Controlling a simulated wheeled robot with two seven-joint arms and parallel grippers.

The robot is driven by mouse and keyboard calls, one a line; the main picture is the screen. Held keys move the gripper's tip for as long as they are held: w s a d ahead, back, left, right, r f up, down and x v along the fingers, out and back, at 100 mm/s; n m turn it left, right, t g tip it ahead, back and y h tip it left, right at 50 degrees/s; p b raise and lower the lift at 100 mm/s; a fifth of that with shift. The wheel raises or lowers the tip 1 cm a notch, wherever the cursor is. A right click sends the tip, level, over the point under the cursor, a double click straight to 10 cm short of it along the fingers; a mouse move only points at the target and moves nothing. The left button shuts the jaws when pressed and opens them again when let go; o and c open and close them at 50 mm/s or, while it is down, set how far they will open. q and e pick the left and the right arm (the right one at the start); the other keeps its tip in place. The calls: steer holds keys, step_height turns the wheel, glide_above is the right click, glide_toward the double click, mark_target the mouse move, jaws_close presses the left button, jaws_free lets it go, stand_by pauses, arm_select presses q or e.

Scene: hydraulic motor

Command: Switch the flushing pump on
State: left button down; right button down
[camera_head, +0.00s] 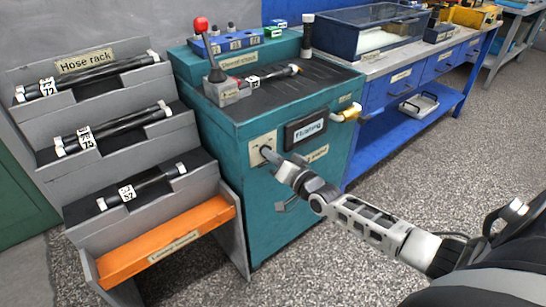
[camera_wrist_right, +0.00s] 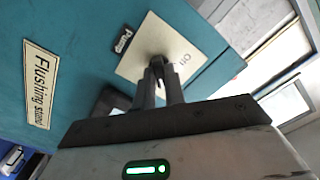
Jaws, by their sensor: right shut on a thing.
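The teal flushing stand (camera_head: 225,135) stands in the middle of the head view. Its front carries a cream switch plate (camera_head: 256,146). In the right wrist view the plate (camera_wrist_right: 135,66) shows an "Off" mark and a small dark "Pump" label (camera_wrist_right: 123,40) beside it. My right gripper (camera_head: 268,153) reaches this plate from the right. In the right wrist view its fingers (camera_wrist_right: 158,70) are shut on the small dark switch knob (camera_wrist_right: 157,60) at the plate's middle. The fingers mostly hide the knob, so its setting cannot be told. My left gripper is not in view.
A dark "Flushing" panel (camera_head: 305,130) sits right of the plate. A red-knobbed lever (camera_head: 201,26) rises from the stand's top. A grey hose rack (camera_head: 130,85) with an orange shelf (camera_head: 165,240) stands close at left. A blue workbench (camera_head: 400,90) is behind right. Speckled floor (camera_head: 330,260) is clear in front.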

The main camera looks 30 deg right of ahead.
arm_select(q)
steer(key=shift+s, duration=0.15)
arm_select(e)
steer(key=shift+m, duration=0.6)
steer(key=c, duration=1.5)
jaws_free()
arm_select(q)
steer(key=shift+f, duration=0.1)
arm_select(e)
steer(key=shift+o, duration=0.2)
arm_select(q)
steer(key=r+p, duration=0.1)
steer(key=p, duration=0.1)
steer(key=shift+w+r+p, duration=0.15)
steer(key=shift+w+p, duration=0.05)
steer(key=shift+p, duration=0.15)
arm_select(e)
steer(key=s+d, duration=0.1)
steer(key=s, duration=1.5)
steer(key=shift+d, duration=0.15)
